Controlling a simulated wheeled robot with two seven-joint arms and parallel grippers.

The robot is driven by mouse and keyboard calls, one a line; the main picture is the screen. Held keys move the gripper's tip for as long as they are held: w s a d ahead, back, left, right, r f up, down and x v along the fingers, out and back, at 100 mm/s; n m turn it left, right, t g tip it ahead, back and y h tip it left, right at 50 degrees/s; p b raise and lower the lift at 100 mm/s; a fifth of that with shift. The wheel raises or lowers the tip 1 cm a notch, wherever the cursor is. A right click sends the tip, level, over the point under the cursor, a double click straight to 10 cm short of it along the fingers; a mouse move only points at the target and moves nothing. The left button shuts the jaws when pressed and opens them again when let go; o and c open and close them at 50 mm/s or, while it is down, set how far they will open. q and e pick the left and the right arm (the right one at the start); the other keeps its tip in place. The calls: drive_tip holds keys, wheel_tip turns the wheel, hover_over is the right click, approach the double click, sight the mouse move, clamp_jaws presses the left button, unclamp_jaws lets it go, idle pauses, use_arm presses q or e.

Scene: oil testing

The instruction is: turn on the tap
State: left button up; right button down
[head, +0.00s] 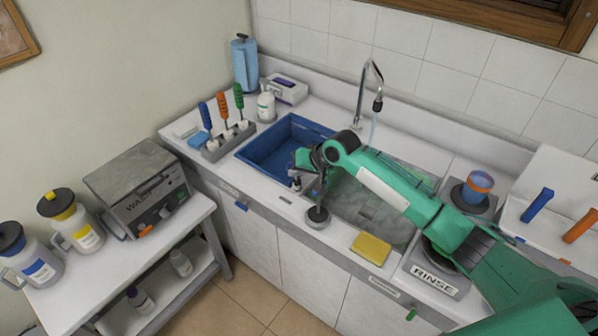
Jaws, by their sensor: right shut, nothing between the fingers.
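The tap (362,92) is a chrome gooseneck behind the sink, with a dark nozzle over the basin. A thin pale blue stream (374,128), looking like water, hangs below the nozzle. A grey round base with a short upright stem (317,217) stands on the front sink edge; it looks like a control. My right gripper (298,182) is at the front of the sink, just above and left of that stem, shut and empty. I cannot tell whether they touch. My green right arm crosses the sink and hides part of the basin. My left gripper is out of view.
A blue tub (262,158) sits left of the grey basin (362,204). A yellow sponge (371,247) lies on the front edge. A RINSE plate (434,280) is at right. Brushes (222,107) stand at the back left. A side table (150,262) holds a WASTE box (138,185).

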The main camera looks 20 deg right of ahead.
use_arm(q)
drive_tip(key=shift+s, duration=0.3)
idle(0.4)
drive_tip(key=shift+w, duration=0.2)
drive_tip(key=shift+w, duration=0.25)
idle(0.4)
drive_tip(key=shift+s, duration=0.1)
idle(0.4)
